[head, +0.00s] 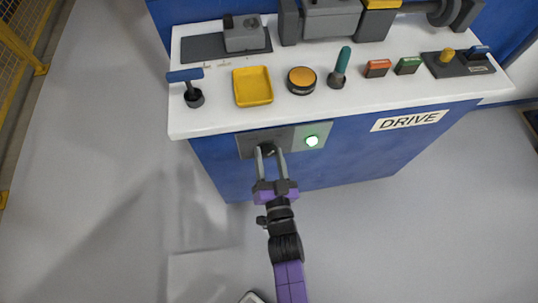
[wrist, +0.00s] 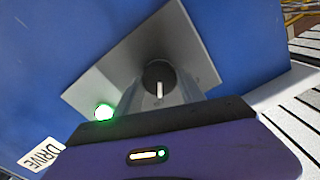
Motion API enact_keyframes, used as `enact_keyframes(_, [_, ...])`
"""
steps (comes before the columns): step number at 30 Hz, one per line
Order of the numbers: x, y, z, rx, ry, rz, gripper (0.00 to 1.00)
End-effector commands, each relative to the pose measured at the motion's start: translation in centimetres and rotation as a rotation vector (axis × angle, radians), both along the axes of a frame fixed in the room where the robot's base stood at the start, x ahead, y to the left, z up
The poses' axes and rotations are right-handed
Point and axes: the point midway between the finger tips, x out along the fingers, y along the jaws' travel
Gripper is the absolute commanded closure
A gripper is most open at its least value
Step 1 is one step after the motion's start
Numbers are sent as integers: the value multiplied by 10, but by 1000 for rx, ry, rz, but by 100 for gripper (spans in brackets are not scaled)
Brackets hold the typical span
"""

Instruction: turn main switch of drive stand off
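The main switch is a dark round knob (head: 268,150) on the grey panel (head: 249,146) at the front of the blue drive stand (head: 340,150). In the wrist view the knob (wrist: 157,72) shows a white pointer line, roughly upright in that picture. A green lamp (head: 311,141) is lit on the panel beside the knob; it also glows in the wrist view (wrist: 104,112). My gripper (head: 269,150) is open, its two grey fingers apart with the knob between or just ahead of their tips. I cannot tell whether the fingers touch the knob.
The white top (head: 215,118) overhangs the panel just above my gripper. It carries a blue-handled lever (head: 186,77), a yellow tray (head: 252,86), an orange button (head: 301,80) and a teal-handled lever (head: 342,62). A DRIVE label (head: 409,120) is at right.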

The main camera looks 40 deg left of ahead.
Motion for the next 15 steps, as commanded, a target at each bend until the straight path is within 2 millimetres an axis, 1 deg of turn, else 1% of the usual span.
enact_keyframes(1, [0,0,0,0,0,0,77])
enact_keyframes(3, [0,0,0,0,0,0,91])
enact_keyframes(4, [0,0,0,0,0,0,94])
enact_keyframes(11, [0,0,0,-13,-15,0,94])
enact_keyframes(15, [0,0,-1,-46,-55,0,94])
